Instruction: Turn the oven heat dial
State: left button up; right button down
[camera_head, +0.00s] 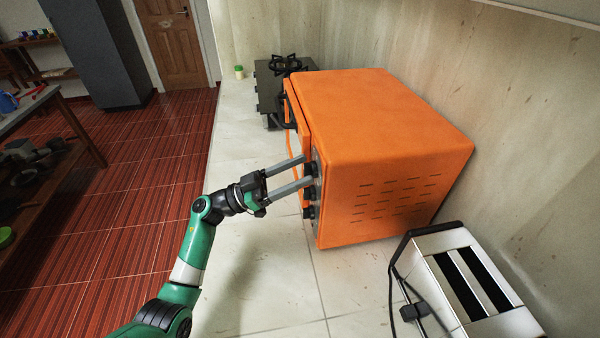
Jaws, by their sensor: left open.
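An orange oven (390,135) stands on the counter, its front facing left and seen at a steep angle. Its dark dials sit on the near end of the front panel. The lower dial (309,212) shows below my gripper. Another dial (309,169) is at the fingertips of my left gripper (305,170). The gripper is open, with its two grey fingers pointing right at that dial. I cannot tell whether the fingers touch it. My right gripper is not in view.
A silver toaster (465,285) with a dark cable stands at the near right. A black stove (270,85) and a small jar (239,72) are behind the oven. Pale counter (260,280) is clear in front of the dials.

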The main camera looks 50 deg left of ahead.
pick_arm(q)
jog(key=shift+w+d+r, duration=0.15)
jog(key=shift+w+d, duration=0.05)
jog(key=shift+w, duration=0.05)
grip_shut()
jog(key=shift+m+g, duration=0.3)
jog(key=shift+m, duration=0.2)
